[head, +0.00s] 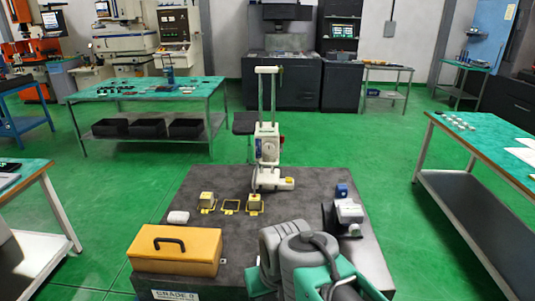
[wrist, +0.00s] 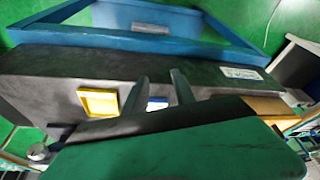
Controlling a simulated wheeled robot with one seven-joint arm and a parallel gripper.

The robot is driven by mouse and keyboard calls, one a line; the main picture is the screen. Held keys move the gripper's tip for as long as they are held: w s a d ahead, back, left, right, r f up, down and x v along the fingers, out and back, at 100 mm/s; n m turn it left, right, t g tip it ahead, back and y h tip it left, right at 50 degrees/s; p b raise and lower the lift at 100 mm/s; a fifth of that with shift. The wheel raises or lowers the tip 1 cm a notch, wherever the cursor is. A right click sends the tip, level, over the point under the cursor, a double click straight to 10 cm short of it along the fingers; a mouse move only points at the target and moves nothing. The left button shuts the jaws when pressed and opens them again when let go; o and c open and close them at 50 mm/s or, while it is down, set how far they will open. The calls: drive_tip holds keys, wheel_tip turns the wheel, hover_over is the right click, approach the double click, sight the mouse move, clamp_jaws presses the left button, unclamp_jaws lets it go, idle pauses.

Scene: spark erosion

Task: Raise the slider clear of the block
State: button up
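The height gauge stands at the back of the dark surface plate (head: 300,188) in the head view. Its white slider (head: 267,148), with a round dial, sits low on two upright posts (head: 267,92). A small yellowish block (head: 255,201) is just in front and left of the gauge; I cannot tell whether the slider's tip touches it. A similar block (head: 207,199) stands further left. My gripper (wrist: 160,76) shows two dark fingers set apart in the wrist view, with nothing held between them. In the head view my arm hides the fingers.
A yellow case (head: 176,250) with a black handle stands at the plate's front left. A white object (head: 178,217) lies behind it. An empty yellow frame (head: 231,207) is between the blocks. A grey device (head: 349,213) and small blue item (head: 341,190) are at right.

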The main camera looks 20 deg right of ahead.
sight(267, 145)
drive_tip(key=w+r+m+t, duration=0.1)
drive_tip(key=w, duration=0.3)
drive_tip(key=w+d+r+m+t+p, duration=0.1)
drive_tip(key=w+m, duration=0.1)
drive_tip(key=w, duration=0.2)
drive_tip(key=w+r+m+p, duration=0.1)
drive_tip(key=w, duration=0.4)
drive_tip(key=shift+d+r+t+y, duration=0.1)
drive_tip(key=shift+d+t+y, duration=0.2)
drive_tip(key=shift+d+t, duration=0.1)
drive_tip(key=w+d+r+m+t+p, duration=0.2)
drive_tip(key=w+d+m+t, duration=0.2)
drive_tip(key=w+d+m, duration=0.5)
drive_tip(key=w+d+r+m+t+p, duration=0.2)
drive_tip(key=w+d+m+t, duration=0.35)
drive_tip(key=w, duration=0.75)
drive_tip(key=w+f+p, duration=0.1)
drive_tip(key=w, duration=0.6)
drive_tip(key=shift+w+f, duration=0.15)
drive_tip(key=shift+w, duration=0.05)
drive_tip(key=shift+g, duration=0.25)
clamp_jaws()
